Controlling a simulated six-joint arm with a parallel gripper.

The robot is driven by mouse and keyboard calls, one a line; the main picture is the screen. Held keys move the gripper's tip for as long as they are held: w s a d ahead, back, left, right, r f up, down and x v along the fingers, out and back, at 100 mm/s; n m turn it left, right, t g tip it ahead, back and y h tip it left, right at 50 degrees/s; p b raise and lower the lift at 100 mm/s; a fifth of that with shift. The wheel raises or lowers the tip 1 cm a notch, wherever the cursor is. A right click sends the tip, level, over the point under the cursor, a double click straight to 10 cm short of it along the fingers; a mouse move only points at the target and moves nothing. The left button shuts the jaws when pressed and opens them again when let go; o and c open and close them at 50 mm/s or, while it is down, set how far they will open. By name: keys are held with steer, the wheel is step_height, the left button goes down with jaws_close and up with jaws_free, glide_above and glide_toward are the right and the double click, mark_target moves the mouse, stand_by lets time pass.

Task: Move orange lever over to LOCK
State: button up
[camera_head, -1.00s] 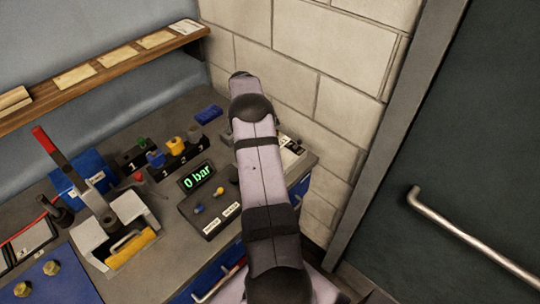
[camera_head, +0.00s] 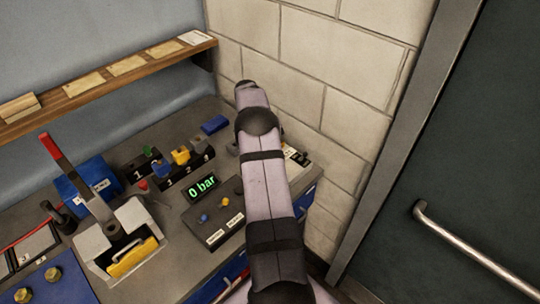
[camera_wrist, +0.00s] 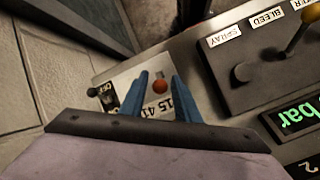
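An orange-red ball knob (camera_wrist: 160,86) shows on a white plate (camera_wrist: 128,78) in the wrist view; it is the most orange control near my gripper. My gripper (camera_wrist: 160,77) is open, with its two blue fingers on either side of the knob in the picture. I see no contact, and cannot tell how far the fingertips are above it. The fingers partly cover black figures on the plate. No LOCK label is readable. In the head view my arm hides the gripper and most of this plate (camera_head: 292,152).
A black toggle (camera_wrist: 93,90) stands left of the fingers. A wall (camera_head: 340,70) stands behind the bench; a large hand-lever device (camera_head: 125,240) is at left.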

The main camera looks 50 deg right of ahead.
steer(key=b+v, duration=0.1)
steer(key=v, duration=0.2)
steer(key=shift+w+r+b, duration=0.25)
steer(key=shift+r+b, duration=0.05)
steer(key=shift+b, duration=0.05)
steer(key=shift+v, duration=1.35)
steer(key=shift+s+r, duration=0.1)
steer(key=w+a+r+n+t+h, duration=0.1)
steer(key=a+r+n+t, duration=0.1)
steer(key=a, duration=0.8)
steer(key=a+r+n+t, duration=0.1)
steer(key=a+n, duration=0.1)
steer(key=a, duration=0.8)
steer(key=s+a+f+n+t, duration=0.1)
steer(key=s+a+f, duration=0.1)
steer(key=s+a, duration=0.4)
steer(key=s+a+f+n+t, duration=0.1)
steer(key=s+a+f, duration=0.1)
steer(key=s+a, duration=0.5)
steer(key=s, duration=0.2)
steer(key=shift+s+a+n+t+y, duration=0.3)
steer(key=shift+n+y, duration=0.1)
